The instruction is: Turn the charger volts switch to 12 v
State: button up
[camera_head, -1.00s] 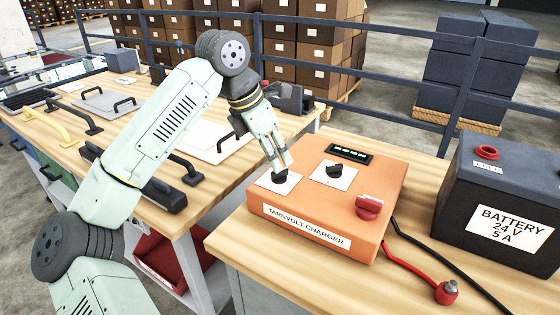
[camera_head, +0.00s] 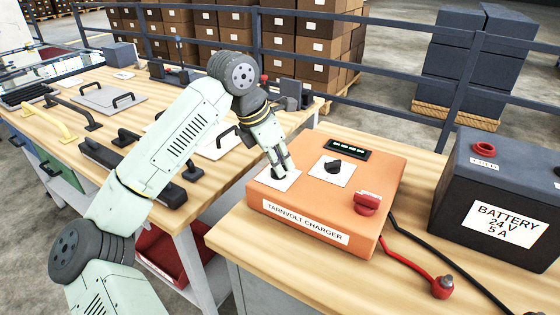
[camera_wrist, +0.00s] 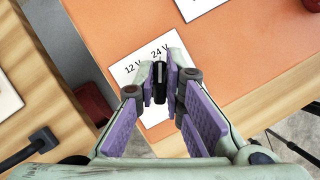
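The orange Tarnvolt charger (camera_head: 385,185) sits on the wooden bench, with two black knobs on white plates on its top. In the wrist view the near plate (camera_wrist: 178,45) reads 12 V and 24 V. Its black volts knob (camera_wrist: 160,85) points toward the 24 V mark. My gripper (camera_wrist: 160,78) points down over this knob, one finger on each side, fingertips very near it; firm contact cannot be made out. In the head view my gripper (camera_head: 280,172) hides most of the knob.
The second black knob (camera_head: 333,166) and a red knob (camera_head: 367,203) are on the charger. A dark 24 V battery (camera_head: 500,195) stands at right, with a red lead (camera_head: 415,268) near it. A trolley top with handles (camera_head: 120,100) lies at left.

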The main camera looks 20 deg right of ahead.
grip_shut()
jog(key=shift+f+b, duration=0.1)
jog(key=shift+b, duration=0.3)
jog(key=shift+f+n+t+b, duration=0.1)
jog(key=shift+n+t+b, duration=0.2)
jog(key=shift+n+b, duration=0.45)
jog(key=n+t+b, duration=0.1)
jog(key=n+b, duration=0.2)
jog(key=shift+w+y+b, duration=0.15)
jog(key=shift+y+b, duration=0.15)
jog(key=shift+b, duration=0.1)
jog(key=n+t+y+b, duration=0.1)
jog(key=n+b, duration=0.2)
jog(key=n, duration=0.1)
jog(key=shift+a, duration=0.1)
jog(key=shift+n+t+y+b, duration=0.5)
jog(key=shift+n+b, duration=0.85)
jog(key=shift+n, duration=0.3)
jog(key=shift+r, duration=0.2)
